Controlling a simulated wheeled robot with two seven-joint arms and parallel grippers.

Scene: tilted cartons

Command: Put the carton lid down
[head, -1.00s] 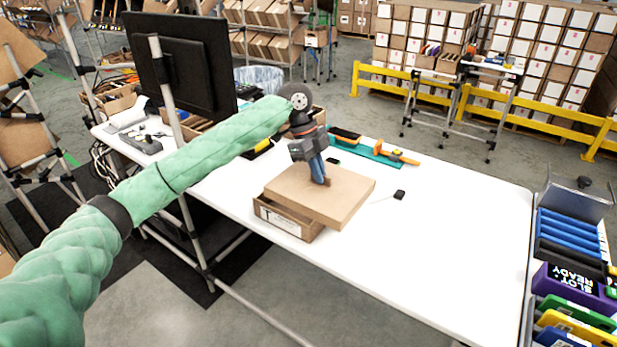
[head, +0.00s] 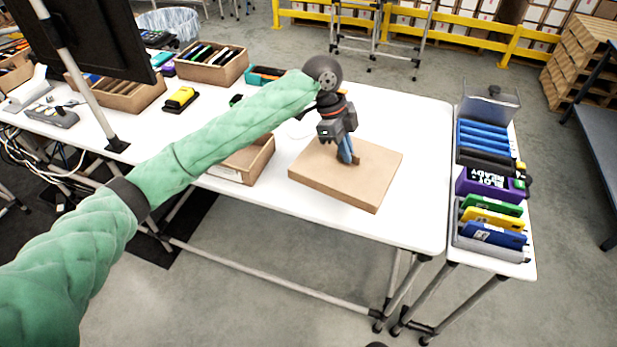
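The carton lid (head: 320,178), a flat brown cardboard piece with shallow sides, is over the white table (head: 415,140), right of the carton. I cannot tell whether it touches the table or is held slightly above. My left gripper (head: 347,160) points down at the middle of the lid, its blue fingers shut on a small upright brown piece there. The carton (head: 258,157) stands uncovered on the table, partly hidden behind my green-sleeved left arm. My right gripper is out of view.
A side stand with blue, purple, green and yellow items (head: 492,225) is at the right. An open box of folders (head: 212,68) and a yellow-black tool (head: 180,98) are at the back left. The table is clear right of the lid.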

